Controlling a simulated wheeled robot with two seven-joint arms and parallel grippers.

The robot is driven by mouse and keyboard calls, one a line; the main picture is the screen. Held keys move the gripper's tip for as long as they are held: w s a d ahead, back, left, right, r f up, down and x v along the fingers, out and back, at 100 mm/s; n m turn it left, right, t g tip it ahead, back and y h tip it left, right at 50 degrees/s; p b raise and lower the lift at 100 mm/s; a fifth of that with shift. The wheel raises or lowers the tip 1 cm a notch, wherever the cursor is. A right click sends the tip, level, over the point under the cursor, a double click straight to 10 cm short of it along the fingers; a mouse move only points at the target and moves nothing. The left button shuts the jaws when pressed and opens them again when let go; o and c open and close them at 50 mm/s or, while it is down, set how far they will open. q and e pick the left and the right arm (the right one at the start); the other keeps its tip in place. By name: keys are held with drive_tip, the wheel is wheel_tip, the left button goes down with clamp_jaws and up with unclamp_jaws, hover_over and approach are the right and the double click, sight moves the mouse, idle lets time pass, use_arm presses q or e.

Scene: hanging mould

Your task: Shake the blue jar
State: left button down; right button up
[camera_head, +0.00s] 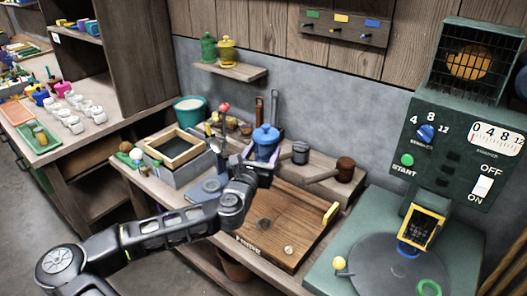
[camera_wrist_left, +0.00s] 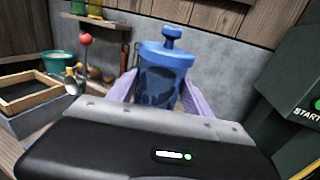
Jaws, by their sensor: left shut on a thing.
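The blue jar (camera_head: 265,136) has a knobbed lid and stands upright between the fingers of my left gripper (camera_head: 262,158). My left gripper is shut on it, above the workbench near the back. In the left wrist view the blue jar (camera_wrist_left: 164,75) fills the middle, with a purple finger pad of the left gripper (camera_wrist_left: 160,95) on each side. The jar's lower part is hidden behind the gripper body there. My right gripper is not in view.
A wooden board (camera_head: 285,225) lies on the bench below. A mallet (camera_head: 344,168) lies to the right, before the green machine (camera_head: 450,150). A shelf (camera_head: 230,71) holds green and yellow jars.

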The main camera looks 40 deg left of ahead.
use_arm(q)
wheel_tip(320, 180, down, 7)
drive_tip(key=b, duration=0.5)
drive_tip(key=shift+f+b, duration=0.1)
drive_tip(key=shift+b, duration=0.25)
drive_tip(key=shift+r, duration=0.2)
